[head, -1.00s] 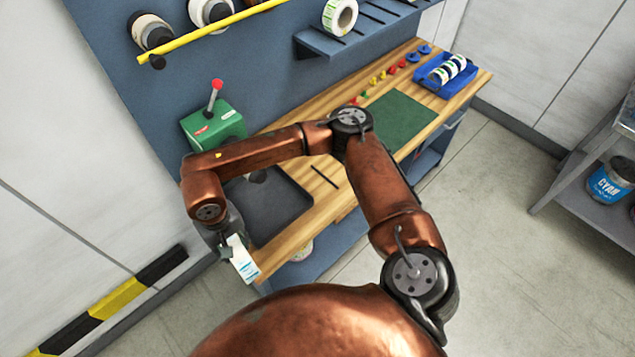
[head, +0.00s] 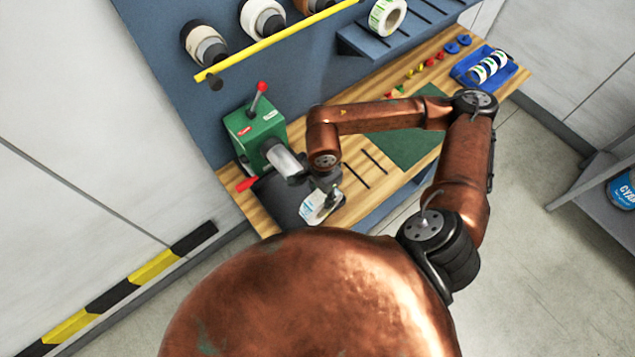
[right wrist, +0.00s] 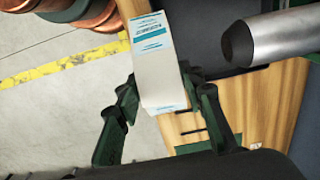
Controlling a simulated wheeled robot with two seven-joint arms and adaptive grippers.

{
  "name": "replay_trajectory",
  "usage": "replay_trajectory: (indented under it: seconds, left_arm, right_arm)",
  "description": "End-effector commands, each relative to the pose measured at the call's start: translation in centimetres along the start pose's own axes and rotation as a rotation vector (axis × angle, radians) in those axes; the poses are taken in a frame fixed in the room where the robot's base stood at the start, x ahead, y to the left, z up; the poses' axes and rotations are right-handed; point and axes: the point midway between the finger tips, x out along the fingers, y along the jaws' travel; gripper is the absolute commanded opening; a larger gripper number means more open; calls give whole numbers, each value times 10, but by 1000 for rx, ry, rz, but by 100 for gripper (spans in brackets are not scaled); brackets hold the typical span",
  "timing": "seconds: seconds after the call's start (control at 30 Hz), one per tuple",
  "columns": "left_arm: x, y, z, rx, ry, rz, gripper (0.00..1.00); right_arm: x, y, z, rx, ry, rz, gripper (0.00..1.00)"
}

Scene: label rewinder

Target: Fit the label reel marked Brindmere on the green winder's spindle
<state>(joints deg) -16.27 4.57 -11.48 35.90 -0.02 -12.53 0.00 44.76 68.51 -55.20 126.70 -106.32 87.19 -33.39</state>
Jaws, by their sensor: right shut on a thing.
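The green winder (head: 254,131) stands at the bench's left end, with a red-knobbed lever on top. Its metal spindle (head: 285,160) points toward the front right; it also shows in the right wrist view (right wrist: 285,38), bare at its free end. My right gripper (head: 327,193) is shut on a white label reel with blue print (head: 316,207), holding it apart from the spindle, on its free-end side. In the right wrist view the reel (right wrist: 157,62) is seen edge-on between the fingers, left of the spindle. Its lettering is too small to read. My left gripper is out of view.
A red-tipped handle (head: 246,184) sticks out low by the winder. A dark mat (head: 283,203) lies below the spindle. A yellow rail (head: 275,42) crosses the back panel before several reels. A blue tray (head: 463,77) with reels sits at the far right.

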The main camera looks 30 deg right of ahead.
Motion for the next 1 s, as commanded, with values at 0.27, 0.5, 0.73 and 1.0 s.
replay_trajectory:
  seconds: [0.27, 0.5, 0.73, 1.0]
  left_arm:
    - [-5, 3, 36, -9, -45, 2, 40]
    - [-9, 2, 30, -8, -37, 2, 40]
    - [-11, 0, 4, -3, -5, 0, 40]
    - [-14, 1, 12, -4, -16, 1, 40]
  right_arm:
    - [-1, -8, -2, 12, -1, -1, 0]
    - [-1, -22, -2, 10, -1, -1, 0]
    - [-1, -35, -1, 6, -2, -1, 0]
    - [-1, -50, -1, 6, -1, -1, 0]
